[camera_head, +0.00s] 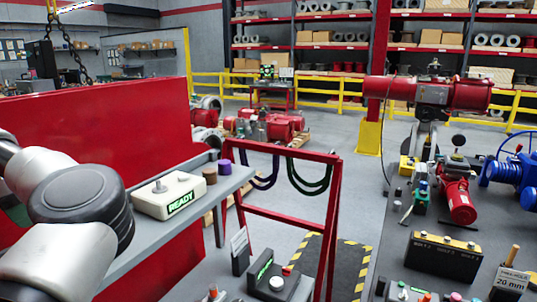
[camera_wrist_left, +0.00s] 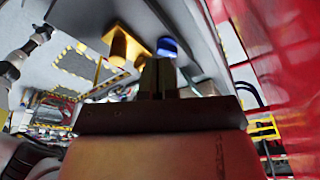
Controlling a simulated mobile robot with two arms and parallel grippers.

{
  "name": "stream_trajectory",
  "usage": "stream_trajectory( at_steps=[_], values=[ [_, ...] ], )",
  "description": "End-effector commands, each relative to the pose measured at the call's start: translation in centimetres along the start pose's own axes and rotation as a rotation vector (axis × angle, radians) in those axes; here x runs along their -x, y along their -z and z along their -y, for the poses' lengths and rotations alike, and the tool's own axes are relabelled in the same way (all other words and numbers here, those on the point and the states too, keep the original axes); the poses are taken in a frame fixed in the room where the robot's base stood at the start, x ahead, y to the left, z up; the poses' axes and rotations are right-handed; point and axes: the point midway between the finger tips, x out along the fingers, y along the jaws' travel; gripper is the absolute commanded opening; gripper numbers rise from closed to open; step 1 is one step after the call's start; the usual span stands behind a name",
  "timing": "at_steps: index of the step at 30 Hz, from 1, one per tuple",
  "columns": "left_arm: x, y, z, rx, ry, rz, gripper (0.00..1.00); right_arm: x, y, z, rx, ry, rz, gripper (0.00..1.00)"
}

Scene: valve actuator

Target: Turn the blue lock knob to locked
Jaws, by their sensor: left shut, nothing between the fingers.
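My left gripper (camera_wrist_left: 157,80) shows in the left wrist view with its two dark fingers together and nothing between them. In the head view my left arm comes in at the left, but its gripper does not show. In the wrist view a small blue rounded piece (camera_wrist_left: 167,46) lies just beyond the fingertips, beside a yellow-orange part (camera_wrist_left: 122,44). I cannot tell whether this blue piece is the lock knob, or whether the fingers touch it. No blue lock knob can be made out clearly in the head view. My right gripper is not in view.
A red panel (camera_head: 110,130) stands close to my left arm. A grey shelf holds a white READY box (camera_head: 168,196) and brown (camera_head: 210,176) and purple (camera_head: 225,167) cylinders. A red frame (camera_head: 290,215) stands mid-view. The right bench carries red and blue valve actuators (camera_head: 515,172).

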Motion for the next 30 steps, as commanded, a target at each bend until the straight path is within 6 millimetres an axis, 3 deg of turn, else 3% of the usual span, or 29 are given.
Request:
stream_trajectory(
  at_steps=[6,12,30],
  values=[
    [-3.3,-0.8,0.0,0.002,-0.001,0.001,0.0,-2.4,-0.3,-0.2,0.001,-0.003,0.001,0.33],
    [-5.0,-1.3,0.0,0.002,0.001,0.001,0.0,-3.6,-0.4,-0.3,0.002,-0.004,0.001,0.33],
    [-5.6,-1.3,-0.1,0.004,-0.012,0.002,0.0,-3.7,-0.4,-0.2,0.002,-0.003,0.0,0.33]
  ],
)
